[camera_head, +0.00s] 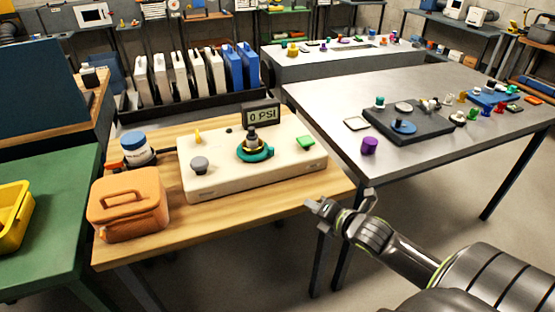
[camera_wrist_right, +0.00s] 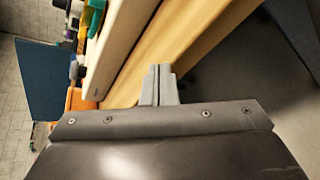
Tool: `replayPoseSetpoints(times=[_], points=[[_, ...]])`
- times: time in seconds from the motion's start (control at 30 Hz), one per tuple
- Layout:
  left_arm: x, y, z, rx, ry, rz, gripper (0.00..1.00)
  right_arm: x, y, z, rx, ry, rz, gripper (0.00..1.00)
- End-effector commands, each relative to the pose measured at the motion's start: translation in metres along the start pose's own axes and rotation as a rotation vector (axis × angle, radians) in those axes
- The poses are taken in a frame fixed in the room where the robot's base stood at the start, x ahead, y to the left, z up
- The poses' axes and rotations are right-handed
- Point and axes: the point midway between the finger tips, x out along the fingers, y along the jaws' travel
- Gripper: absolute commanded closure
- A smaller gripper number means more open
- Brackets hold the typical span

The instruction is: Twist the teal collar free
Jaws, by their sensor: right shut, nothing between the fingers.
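The teal collar (camera_head: 257,155) is a ring around the base of a dark and brass fitting (camera_head: 252,138) on a cream box (camera_head: 215,180). The box stands on a wooden table. My right gripper (camera_head: 318,208) is near the table's right front corner, to the right of and nearer than the collar, and apart from it. In the right wrist view the right gripper's fingers (camera_wrist_right: 159,75) are together with nothing between them. A teal part, likely the collar, shows at the top left of that view (camera_wrist_right: 97,18). My left gripper is not in view.
A display reading 0 PSI (camera_head: 262,115) stands behind the fitting. An orange case (camera_head: 128,204) and blue-lidded jar (camera_head: 135,148) stand left. A grey table (camera_head: 430,100) is at right.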

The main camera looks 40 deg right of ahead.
Motion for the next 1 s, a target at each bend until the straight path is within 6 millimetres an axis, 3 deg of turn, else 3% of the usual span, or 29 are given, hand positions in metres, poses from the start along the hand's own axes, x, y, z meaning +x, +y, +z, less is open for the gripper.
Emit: replayPoseSetpoints(times=[0.3, 0.5, 0.77, 1.0], points=[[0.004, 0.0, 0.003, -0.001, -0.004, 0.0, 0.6, -0.002, 0.036, 0.02, -0.622, -0.252, 0.087, 1.0], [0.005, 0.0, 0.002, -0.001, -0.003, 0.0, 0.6, -0.006, 0.054, 0.025, -0.904, -0.359, 0.101, 1.0], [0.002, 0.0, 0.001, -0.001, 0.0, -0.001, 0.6, 0.005, 0.062, 0.031, -0.963, -0.383, 0.101, 1.0], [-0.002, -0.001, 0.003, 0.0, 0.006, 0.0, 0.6, 0.045, 0.074, 0.043, -0.96, -0.383, 0.102, 1.0]])
